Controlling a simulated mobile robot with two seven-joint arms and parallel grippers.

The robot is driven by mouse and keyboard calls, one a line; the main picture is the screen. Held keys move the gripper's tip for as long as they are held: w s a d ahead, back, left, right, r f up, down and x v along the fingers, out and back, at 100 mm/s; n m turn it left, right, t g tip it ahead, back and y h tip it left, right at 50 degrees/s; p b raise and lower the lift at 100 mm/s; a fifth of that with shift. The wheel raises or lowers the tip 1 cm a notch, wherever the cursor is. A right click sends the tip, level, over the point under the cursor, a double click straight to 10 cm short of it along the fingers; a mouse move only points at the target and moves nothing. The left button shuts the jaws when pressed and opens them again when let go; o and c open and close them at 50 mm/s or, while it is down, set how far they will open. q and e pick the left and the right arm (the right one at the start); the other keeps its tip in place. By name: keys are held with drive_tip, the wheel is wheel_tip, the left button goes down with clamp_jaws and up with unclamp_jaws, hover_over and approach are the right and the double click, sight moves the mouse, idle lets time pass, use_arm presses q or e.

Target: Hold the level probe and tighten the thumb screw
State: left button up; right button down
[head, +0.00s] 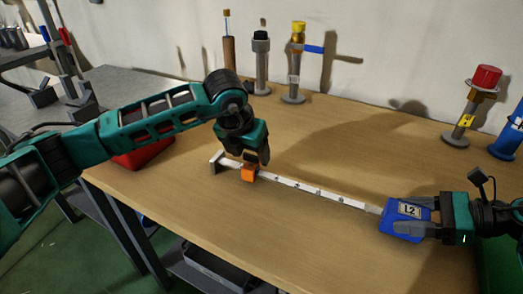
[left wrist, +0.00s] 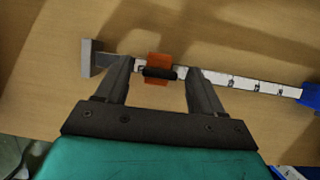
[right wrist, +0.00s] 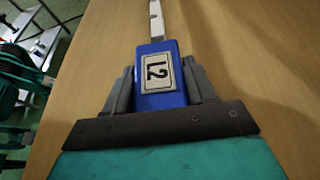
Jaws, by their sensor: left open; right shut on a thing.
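The level probe has a white marked rod (head: 320,190), a grey end piece (head: 216,162) and a blue block (head: 403,219) labelled L2. An orange slider (head: 248,173) sits on the rod near the end piece. In the left wrist view the slider (left wrist: 158,57) carries a black thumb screw (left wrist: 160,73). My left gripper (head: 257,162) is open just over the slider, its fingers on either side of the thumb screw and apart from it. My right gripper (head: 437,212) is shut on the blue block, also seen in the right wrist view (right wrist: 157,103).
Several upright fittings stand along the back of the wooden table (head: 190,215), including one with a yellow top (head: 298,35) and one with a red cap (head: 486,78). A red object (head: 140,156) lies behind my left arm. The front middle of the table is clear.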

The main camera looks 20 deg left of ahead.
use_arm(q)
drive_tip(key=shift+c, duration=0.3)
drive_tip(key=c, duration=1)
drive_tip(key=shift+m, duration=0.4)
drive_tip(key=m+h, duration=0.1)
drive_tip(key=m, duration=0.2)
drive_tip(key=shift+a+m+h, duration=0.15)
drive_tip(key=shift+m+h, duration=0.15)
drive_tip(key=shift+h, duration=0.1)
drive_tip(key=m, duration=0.2)
drive_tip(key=m+g+h, duration=0.1)
drive_tip(key=m, duration=0.1)
drive_tip(key=shift+w+a+m+g, duration=0.1)
drive_tip(key=shift+w+m+g, duration=0.05)
drive_tip(key=shift+m+g, duration=0.15)
drive_tip(key=m+g+h, duration=0.1)
drive_tip(key=m, duration=0.3)
drive_tip(key=shift+w+m, duration=0.1)
drive_tip(key=shift+m, duration=0.2)
drive_tip(key=shift+w+m+g, duration=0.1)
drive_tip(key=shift+m+g, duration=1)
drive_tip(key=shift+m, duration=1.1)
